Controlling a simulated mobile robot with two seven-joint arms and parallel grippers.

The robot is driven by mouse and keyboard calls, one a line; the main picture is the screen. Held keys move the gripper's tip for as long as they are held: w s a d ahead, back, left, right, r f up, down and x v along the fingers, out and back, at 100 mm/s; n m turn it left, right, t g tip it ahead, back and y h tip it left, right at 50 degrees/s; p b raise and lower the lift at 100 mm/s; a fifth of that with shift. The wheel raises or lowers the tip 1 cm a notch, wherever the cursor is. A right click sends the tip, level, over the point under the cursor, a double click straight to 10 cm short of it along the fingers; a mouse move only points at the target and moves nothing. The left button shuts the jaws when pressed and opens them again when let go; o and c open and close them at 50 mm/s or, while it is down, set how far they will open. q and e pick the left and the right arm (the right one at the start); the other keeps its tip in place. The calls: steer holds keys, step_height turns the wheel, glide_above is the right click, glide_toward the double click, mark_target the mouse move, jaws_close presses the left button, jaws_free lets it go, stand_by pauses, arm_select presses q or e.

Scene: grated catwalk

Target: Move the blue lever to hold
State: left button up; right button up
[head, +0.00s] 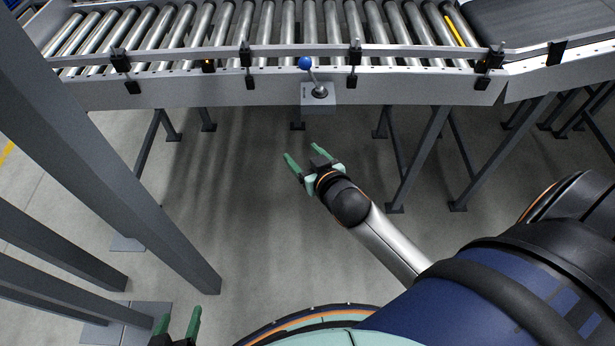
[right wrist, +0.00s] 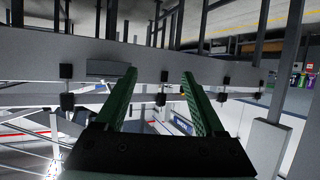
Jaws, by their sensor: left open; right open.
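The blue lever (head: 306,63) has a round blue knob on a short metal stem, which leans to the left in the head view. It stands on a small grey box (head: 318,98) on the near side of the conveyor. My right gripper (head: 300,152) is open and empty, apart from the lever and nearer to me than the box. Its two green fingers (right wrist: 158,74) are spread in the right wrist view, where I cannot make out the lever. My left gripper (head: 180,316) is open and empty at the bottom left, far from the lever. Any hold marking is too small to read.
The roller conveyor (head: 215,91) runs across the top of the head view, with small black brackets along its rail. Its dark legs (head: 420,160) stand below on the right. A thick grey post (head: 110,150) slants down the left side. Bare floor (head: 235,190) shows between them.

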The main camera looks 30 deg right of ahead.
steer(key=s+a+f+n+g+y+p, duration=0.1)
steer(key=s+a+f+g+y+p, duration=0.1)
steer(key=s, duration=0.6)
steer(key=shift+a+f+n+p, duration=0.4)
steer(key=shift+a+f+p, duration=0.25)
steer(key=shift+a+p, duration=0.3)
